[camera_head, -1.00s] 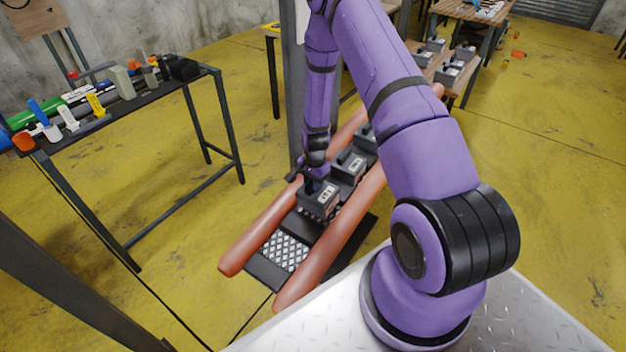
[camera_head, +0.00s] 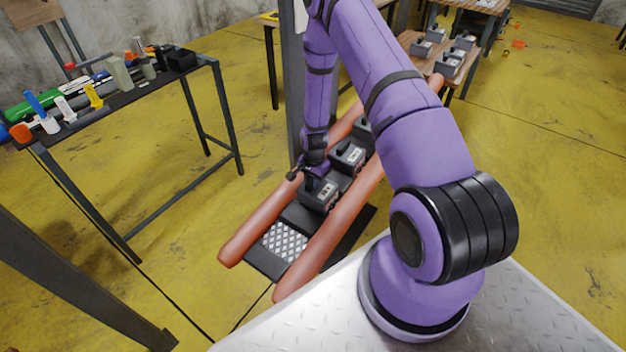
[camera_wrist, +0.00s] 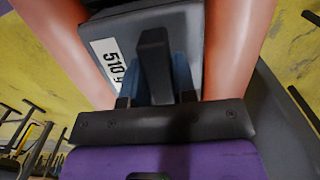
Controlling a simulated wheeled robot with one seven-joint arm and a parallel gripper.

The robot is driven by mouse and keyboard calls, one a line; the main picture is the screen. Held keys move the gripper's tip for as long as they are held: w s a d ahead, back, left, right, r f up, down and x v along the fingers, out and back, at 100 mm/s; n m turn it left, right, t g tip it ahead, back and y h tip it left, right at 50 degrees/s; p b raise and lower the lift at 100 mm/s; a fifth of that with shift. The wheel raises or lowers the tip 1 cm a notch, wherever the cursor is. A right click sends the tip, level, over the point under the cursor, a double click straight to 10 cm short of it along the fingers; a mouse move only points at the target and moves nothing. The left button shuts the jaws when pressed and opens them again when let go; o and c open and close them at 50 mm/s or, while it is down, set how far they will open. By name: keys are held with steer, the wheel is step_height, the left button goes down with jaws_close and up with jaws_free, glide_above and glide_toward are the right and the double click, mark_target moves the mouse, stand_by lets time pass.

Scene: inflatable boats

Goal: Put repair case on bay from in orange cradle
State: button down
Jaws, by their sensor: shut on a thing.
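The orange cradle (camera_head: 330,248) has two long orange-red tubes with a dark bed between them, in the middle of the head view. A row of grey cases with white labels sits between the tubes. My gripper (camera_head: 313,180) is at the nearest repair case (camera_head: 319,198), shut on its black handle. In the wrist view the case (camera_wrist: 185,22) is grey with a label starting "510". Its upright handle (camera_wrist: 153,60) is between my fingers (camera_wrist: 158,88). I cannot tell whether the case touches the bed. I cannot tell which surface is the bay.
Another case (camera_head: 347,156) is close behind the held one. A white-patterned plate (camera_head: 284,242) lies at the cradle's near end, bare. A black table (camera_head: 130,98) with tools and bottles stands at left. A grey post is close behind my arm. More grey cases (camera_head: 449,64) stand on a far table.

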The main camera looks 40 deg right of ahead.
steer(key=c, duration=0.8)
jaws_free()
steer(key=shift+c, duration=0.2)
